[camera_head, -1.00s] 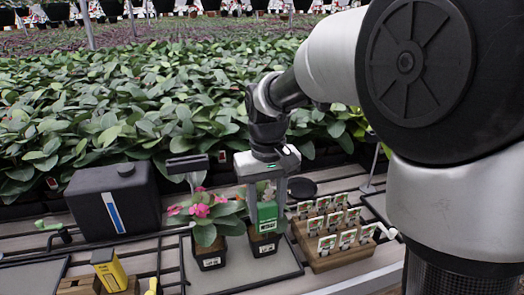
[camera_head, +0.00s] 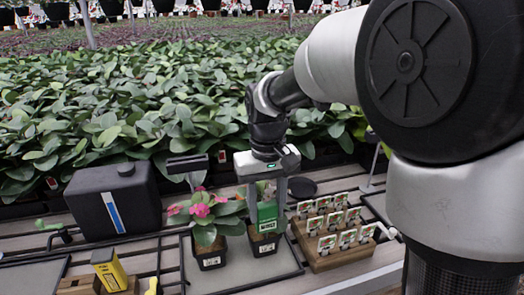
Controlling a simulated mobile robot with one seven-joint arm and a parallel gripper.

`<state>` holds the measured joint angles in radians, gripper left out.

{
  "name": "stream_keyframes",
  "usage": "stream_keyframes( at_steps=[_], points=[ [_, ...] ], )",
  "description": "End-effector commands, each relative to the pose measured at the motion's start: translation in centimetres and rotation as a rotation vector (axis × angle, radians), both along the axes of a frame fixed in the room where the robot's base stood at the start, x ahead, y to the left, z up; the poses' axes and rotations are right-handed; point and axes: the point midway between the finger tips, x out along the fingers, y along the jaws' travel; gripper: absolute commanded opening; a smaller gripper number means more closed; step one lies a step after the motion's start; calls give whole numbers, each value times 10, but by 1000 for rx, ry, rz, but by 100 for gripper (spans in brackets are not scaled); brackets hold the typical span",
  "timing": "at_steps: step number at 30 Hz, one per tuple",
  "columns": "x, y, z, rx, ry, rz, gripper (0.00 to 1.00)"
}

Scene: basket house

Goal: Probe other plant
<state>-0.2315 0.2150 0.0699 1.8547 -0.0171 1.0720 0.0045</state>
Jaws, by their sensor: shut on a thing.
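My gripper (camera_head: 267,203) points down over the right-hand potted plant and is shut on a green meter (camera_head: 267,213) with a white label. The label's lettering is too small to read surely. The meter's lower end meets the right dark pot (camera_head: 264,246); whether its tip is in the soil is hidden. The left potted plant (camera_head: 207,232), with pink flowers, stands beside it, just left of the gripper. Its leaves reach towards the gripper and partly cover the right plant. Both pots carry white labels and stand on a grey tray (camera_head: 238,275).
A wooden block (camera_head: 335,258) with several small picture cards stands close right of the pots. A black tank (camera_head: 115,200) with a blue stripe is at left, and a yellow box (camera_head: 109,272) at front left. Dense leafy plants (camera_head: 120,110) fill the back.

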Motion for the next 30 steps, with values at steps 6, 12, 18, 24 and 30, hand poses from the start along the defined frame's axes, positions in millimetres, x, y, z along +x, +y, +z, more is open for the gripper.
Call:
stream_keyframes(
  at_steps=[6, 12, 18, 24, 30],
  points=[
    [0, 0, 0, 0, 0, 0, 62],
    [0, 0, -1, 0, 0, 0, 62],
    [0, 0, 14, 1, -3, 0, 62],
    [-1, 0, 56, 2, -6, 0, 62],
    [-3, 0, 97, 1, -7, 0, 62]
  ],
)
